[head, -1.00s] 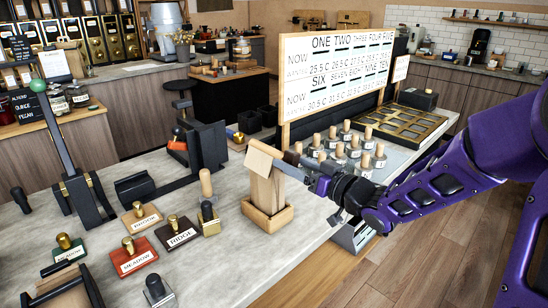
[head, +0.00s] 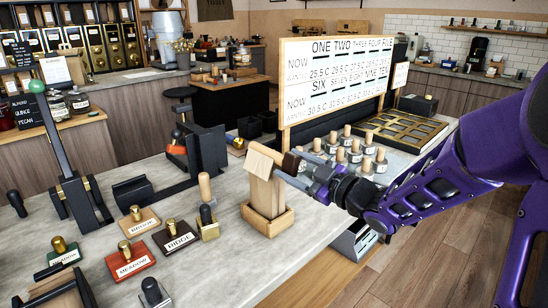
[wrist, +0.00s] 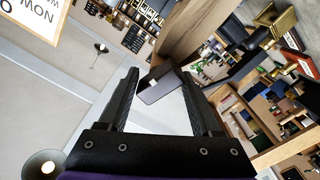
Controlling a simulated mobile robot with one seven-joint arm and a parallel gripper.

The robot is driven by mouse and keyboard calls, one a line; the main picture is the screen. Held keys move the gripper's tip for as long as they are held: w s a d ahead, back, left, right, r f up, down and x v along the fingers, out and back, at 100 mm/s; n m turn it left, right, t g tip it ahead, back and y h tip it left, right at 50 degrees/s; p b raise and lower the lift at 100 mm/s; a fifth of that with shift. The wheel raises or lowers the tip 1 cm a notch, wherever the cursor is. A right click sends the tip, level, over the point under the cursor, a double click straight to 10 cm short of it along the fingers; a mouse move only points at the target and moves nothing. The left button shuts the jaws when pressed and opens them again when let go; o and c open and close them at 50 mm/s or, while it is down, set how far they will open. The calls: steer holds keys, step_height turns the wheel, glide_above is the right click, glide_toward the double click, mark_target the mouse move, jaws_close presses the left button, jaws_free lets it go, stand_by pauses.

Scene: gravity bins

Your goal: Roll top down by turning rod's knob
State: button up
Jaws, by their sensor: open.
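A light wooden upright with a slanted, roof-like top (head: 265,185) stands in a wooden tray base on the counter. A small dark brown piece (head: 291,162), which may be the rod's knob, shows beside its right edge; I cannot tell what it joins. My gripper (head: 285,172) reaches in from the right at the upright's top, close to that piece. In the wrist view my gripper (wrist: 161,78) is open, with a dark brown and grey block-like piece (wrist: 163,86) between or just beyond the fingertips. Contact is unclear. No rod can be made out clearly.
A framed number board (head: 338,75) stands close behind my gripper. Several wooden-topped bottles (head: 350,150) and a brass-coloured grid tray (head: 400,130) are behind right. Labelled stamps (head: 177,236) and a black lever stand (head: 85,200) are left. Open floor lies front right.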

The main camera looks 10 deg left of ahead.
steer(key=n, duration=0.2)
steer(key=shift+n, duration=0.3)
jaws_close()
stand_by(0.4)
